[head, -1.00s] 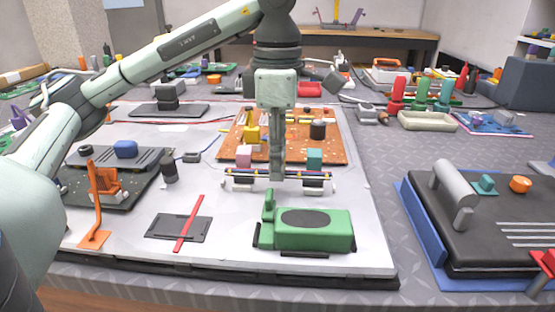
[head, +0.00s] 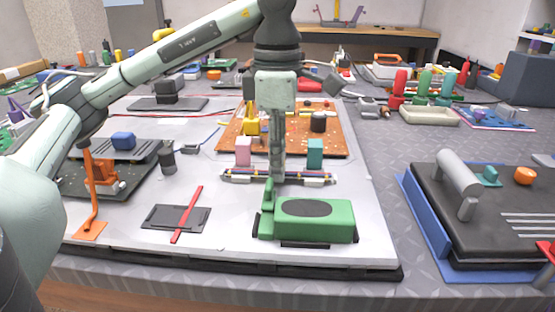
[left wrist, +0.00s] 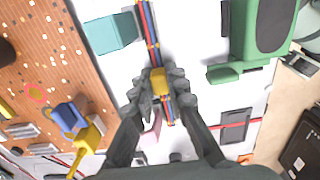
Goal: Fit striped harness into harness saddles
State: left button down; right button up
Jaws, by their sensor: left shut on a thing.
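The striped harness (head: 300,179), a thin dark bundle with coloured bands, lies crosswise in front of the orange-brown circuit board. Pale saddles (head: 314,182) show at its right part and near its left end. The harness is level with them, but I cannot tell if it is fully seated. My left gripper (head: 277,180) points straight down and is shut on the middle of the harness. In the left wrist view the fingers (left wrist: 160,88) close around its yellow band, and red and blue wires of the harness (left wrist: 148,32) run out beyond them. My right gripper is not in view.
A green block-shaped unit (head: 335,225) stands just in front of the harness. A red bar (head: 188,214) lies across a dark plate at the left.

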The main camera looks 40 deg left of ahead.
pick_arm(q)
jog(key=shift+f, duration=0.15)
jog(key=c, duration=1.4)
grip_release()
jog(key=shift+c, duration=0.2)
notch_tip(320, 180, up, 12)
